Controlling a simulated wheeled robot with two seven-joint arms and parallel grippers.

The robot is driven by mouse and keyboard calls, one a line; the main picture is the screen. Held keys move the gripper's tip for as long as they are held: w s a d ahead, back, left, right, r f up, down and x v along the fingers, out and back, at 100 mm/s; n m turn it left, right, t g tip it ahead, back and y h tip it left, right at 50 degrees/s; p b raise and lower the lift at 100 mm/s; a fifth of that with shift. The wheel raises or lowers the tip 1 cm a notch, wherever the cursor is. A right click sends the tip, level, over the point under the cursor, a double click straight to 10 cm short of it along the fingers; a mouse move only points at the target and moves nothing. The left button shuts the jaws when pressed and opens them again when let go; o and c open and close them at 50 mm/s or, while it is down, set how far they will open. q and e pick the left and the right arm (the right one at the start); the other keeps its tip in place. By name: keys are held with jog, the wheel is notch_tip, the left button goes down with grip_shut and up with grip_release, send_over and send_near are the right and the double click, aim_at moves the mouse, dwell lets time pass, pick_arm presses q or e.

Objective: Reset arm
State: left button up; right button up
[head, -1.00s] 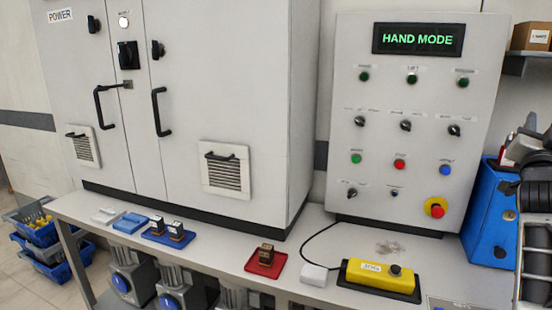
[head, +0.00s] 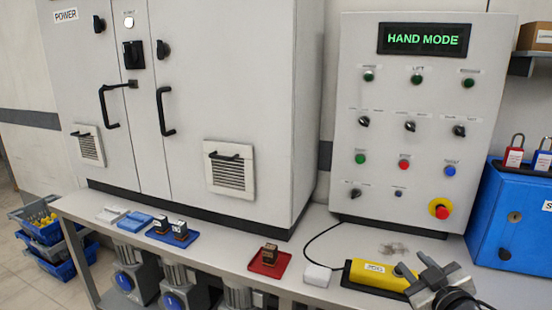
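My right gripper (head: 435,277) is at the lower right of the head view, in front of the bench and over the right end of the yellow pendant box (head: 376,275). It is dark grey and seen partly from behind. I see nothing held in it, but the gap between its fingers is not clear. My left gripper is outside the view. The control panel (head: 412,120) stands upright on the bench, and its display (head: 424,39) reads HAND MODE.
The bench (head: 330,290) carries a red tray (head: 284,263) with one relay-like block and a blue tray (head: 160,236) with two. A blue box (head: 503,225) with padlocks stands at the right. A large cabinet (head: 240,100) fills the left. Blue crates (head: 45,233) sit on the floor.

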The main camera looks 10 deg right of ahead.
jog(key=s+a+f+n+g+y, duration=0.3)
jog(key=s+a+f+g+y, duration=0.35)
jog(key=s+a+f, duration=1.3)
pick_arm(q)
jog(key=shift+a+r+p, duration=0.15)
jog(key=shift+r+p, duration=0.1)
jog(key=shift+p, duration=0.7)
pick_arm(e)
jog(key=w+a+r+m+t, duration=0.1)
jog(key=a+r+m, duration=0.4)
jog(key=shift+h, duration=0.45)
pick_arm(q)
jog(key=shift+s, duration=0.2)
pick_arm(e)
jog(key=shift+d, duration=0.1)
